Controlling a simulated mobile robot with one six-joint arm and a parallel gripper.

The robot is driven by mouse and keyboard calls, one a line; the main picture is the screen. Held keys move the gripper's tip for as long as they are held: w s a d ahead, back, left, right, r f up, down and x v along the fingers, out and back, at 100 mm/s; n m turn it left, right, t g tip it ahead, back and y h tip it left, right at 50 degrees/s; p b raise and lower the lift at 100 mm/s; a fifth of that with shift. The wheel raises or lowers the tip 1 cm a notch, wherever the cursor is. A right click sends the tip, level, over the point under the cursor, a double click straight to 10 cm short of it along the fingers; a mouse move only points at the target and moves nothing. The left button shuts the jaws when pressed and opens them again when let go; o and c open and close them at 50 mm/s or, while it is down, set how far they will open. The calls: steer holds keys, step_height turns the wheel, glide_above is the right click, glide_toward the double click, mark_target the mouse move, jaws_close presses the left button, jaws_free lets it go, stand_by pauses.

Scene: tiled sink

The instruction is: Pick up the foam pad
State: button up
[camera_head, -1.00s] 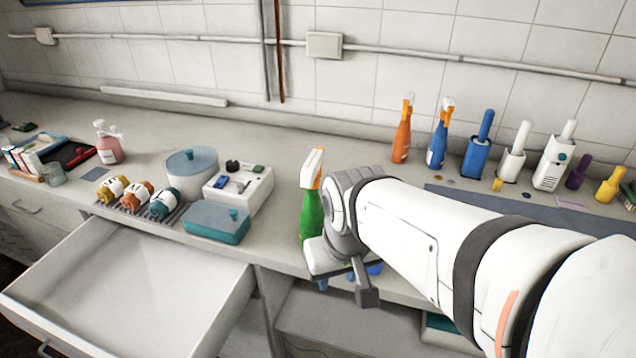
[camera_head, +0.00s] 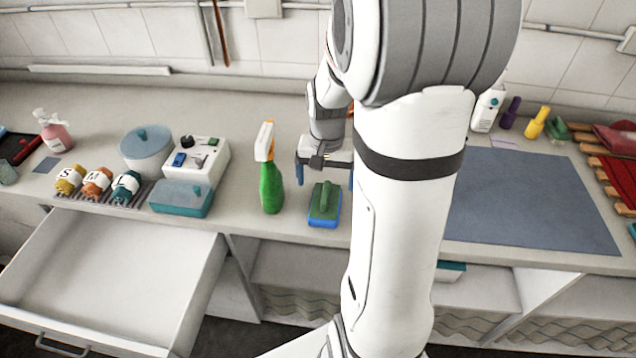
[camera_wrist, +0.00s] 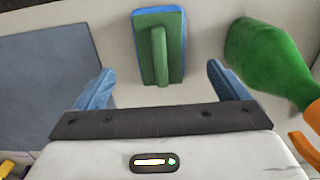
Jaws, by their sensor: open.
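The pad (camera_head: 325,204), green on a blue base with a raised green grip along its top, lies on the counter near the front edge. It matches the foam pad best. In the wrist view the pad (camera_wrist: 160,45) lies ahead of and roughly centred between my fingers, and nothing touches it. My gripper (camera_head: 325,174) is open and empty, just behind the pad in the head view, with its blue fingers apart. The same gripper (camera_wrist: 162,88) shows at the bottom of the wrist view.
A green spray bottle (camera_head: 271,185) stands close left of the pad. A teal-lidded box (camera_head: 181,198) and an open drawer (camera_head: 120,275) are further left. A blue-grey mat (camera_head: 530,200) lies right. My arm hides part of the counter.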

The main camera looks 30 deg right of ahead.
mark_target(326, 192)
step_height(326, 192, down, 8)
steer(key=shift+w+d+r+p, duration=0.1)
steer(key=shift+r+p, duration=0.15)
steer(key=shift+p, duration=0.35)
steer(key=shift+c, duration=0.2)
steer(key=c, duration=1.1)
